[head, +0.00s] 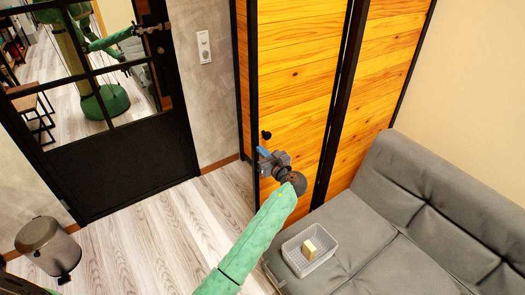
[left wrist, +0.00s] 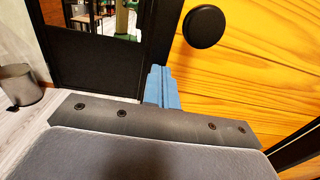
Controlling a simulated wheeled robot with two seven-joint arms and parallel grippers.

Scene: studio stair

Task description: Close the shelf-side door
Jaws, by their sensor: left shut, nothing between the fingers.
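A wooden door (head: 292,75) with orange planks and a black frame stands in the middle of the head view. A second plank panel (head: 385,65) is to its right. The door's left edge seems to stand a little out from the dark frame beside it; how far is hard to tell. Its round black knob (head: 266,135) also shows in the left wrist view (left wrist: 203,26). My left gripper (head: 264,153) is shut and empty, just below the knob near the door's left edge. Its blue fingers (left wrist: 161,88) show below and left of the knob; contact cannot be told. My right gripper is out of view.
A black-framed glazed door (head: 115,165) and a bin (head: 48,248) are at left. The wooden floor (head: 170,225) between is clear.

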